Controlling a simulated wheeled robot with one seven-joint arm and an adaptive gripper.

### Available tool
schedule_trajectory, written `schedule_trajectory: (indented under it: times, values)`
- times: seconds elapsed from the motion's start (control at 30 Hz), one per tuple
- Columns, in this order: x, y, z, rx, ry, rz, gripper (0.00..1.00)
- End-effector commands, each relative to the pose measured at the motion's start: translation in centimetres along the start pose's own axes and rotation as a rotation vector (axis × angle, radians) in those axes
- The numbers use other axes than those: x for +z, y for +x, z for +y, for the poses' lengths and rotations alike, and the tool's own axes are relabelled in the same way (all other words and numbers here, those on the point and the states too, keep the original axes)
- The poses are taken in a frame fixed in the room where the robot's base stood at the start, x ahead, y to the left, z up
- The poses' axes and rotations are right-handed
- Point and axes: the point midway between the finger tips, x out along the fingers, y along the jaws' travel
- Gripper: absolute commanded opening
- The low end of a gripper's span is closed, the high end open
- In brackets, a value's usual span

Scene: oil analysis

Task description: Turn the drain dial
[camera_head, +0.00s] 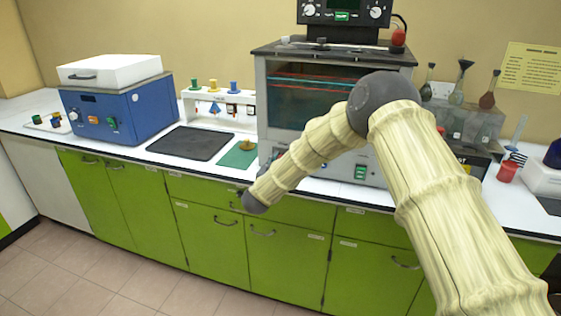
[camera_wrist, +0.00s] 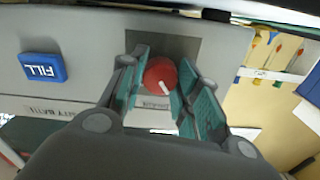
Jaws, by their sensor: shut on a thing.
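A red round dial (camera_wrist: 160,76) with a white pointer mark sits on the grey panel of the machine in the wrist view. A small label lies below it, too blurred to read. My gripper (camera_wrist: 166,84) has its teal-padded fingers on either side of the dial and is shut on it. The pointer mark points toward the lower right of the picture. In the head view, the dial and my gripper are hidden behind my arm, which reaches to the machine with the glass-fronted bath (camera_head: 290,112).
A blue FILL button (camera_wrist: 43,67) is on the same panel, left of the dial. The head view shows a green mat (camera_head: 239,154), a dark mat (camera_head: 190,143) and a blue device (camera_head: 118,110) left of the machine. Glassware and a red cup (camera_head: 507,172) stand at the right.

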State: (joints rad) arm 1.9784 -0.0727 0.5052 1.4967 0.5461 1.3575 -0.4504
Motion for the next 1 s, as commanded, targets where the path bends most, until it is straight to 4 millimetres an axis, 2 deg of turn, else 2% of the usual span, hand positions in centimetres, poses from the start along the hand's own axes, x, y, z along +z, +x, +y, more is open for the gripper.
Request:
schedule_trajectory:
  times: [0.4, 0.93, 0.97, 1.0]
  values:
    - [0.06, 0.01, 0.05, 0.001, -0.180, -0.001, 0.08]
    - [0.14, 0.00, 0.10, 0.001, -0.203, -0.002, 0.08]
    - [0.14, 0.00, 0.10, 0.001, -0.203, -0.002, 0.34]
    - [0.14, 0.00, 0.10, 0.001, -0.203, -0.002, 0.41]
